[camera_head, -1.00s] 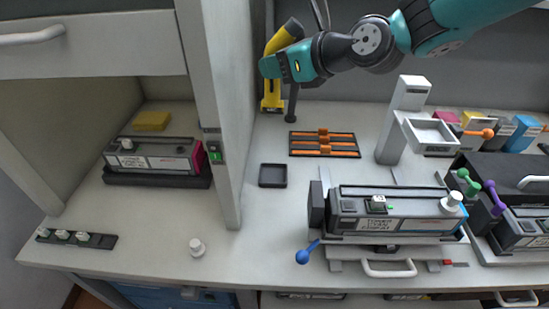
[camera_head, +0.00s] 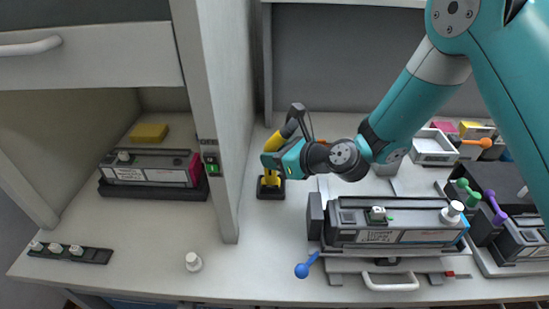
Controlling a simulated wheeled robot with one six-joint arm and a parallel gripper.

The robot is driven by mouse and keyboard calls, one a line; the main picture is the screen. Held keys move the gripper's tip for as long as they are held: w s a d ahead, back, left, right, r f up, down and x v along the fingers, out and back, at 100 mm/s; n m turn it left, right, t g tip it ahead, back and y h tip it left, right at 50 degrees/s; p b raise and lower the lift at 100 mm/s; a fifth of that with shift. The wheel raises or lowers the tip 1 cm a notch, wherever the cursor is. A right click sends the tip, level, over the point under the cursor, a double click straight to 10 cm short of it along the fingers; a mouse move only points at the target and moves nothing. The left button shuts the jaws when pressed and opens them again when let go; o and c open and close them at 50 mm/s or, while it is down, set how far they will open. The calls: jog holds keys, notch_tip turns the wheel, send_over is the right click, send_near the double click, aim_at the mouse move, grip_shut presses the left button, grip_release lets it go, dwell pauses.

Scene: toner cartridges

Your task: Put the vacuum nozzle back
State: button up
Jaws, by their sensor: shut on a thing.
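The vacuum nozzle (camera_head: 273,141) is yellow with a dark upper end. My gripper (camera_head: 277,160) is shut on its middle. The yellow lower end of the nozzle shows below the gripper, at a small dark square tray (camera_head: 270,195) on the bench. The lower end overlaps the tray in the picture; I cannot tell whether it touches the tray floor. The nozzle leans somewhat, with its dark top to the right. My gripper and wrist hide part of the nozzle.
A grey cabinet post (camera_head: 207,130) stands close to the left of the tray. A toner cartridge (camera_head: 398,220) sits on a stand to the right, with a blue-knobbed lever (camera_head: 302,270). A white knob (camera_head: 193,262) stands at the front. The bench in front of the tray is clear.

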jog(key=shift+f, duration=0.3)
jog(key=shift+f, duration=0.15)
jog(key=o, duration=0.9)
jog(key=shift+o, duration=0.2)
